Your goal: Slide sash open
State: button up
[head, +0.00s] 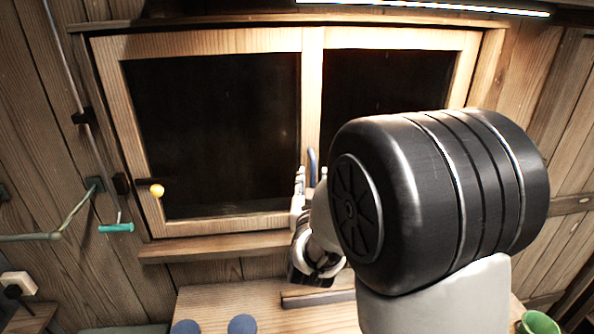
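A wooden window fills the back wall, with a left sash (215,43) and a right sash (392,39), both with dark panes. The two frames meet at a light wooden stile (312,95) in the middle. My gripper (299,185) is at the lower middle of the window, close to the blue handle. My black arm joint hides most of the gripper and the lower right sash. I cannot tell whether the fingers touch the handle or how far they are open.
A wooden sill (215,246) runs below. A rod with a teal grip (116,228) hangs at left. A wooden table (215,300) stands below, with a green cup (538,323) at right.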

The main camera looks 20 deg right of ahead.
jog(key=shift+x, duration=0.85)
jog(key=shift+s, duration=0.1)
jog(key=shift+c, duration=0.3)
grip_shut()
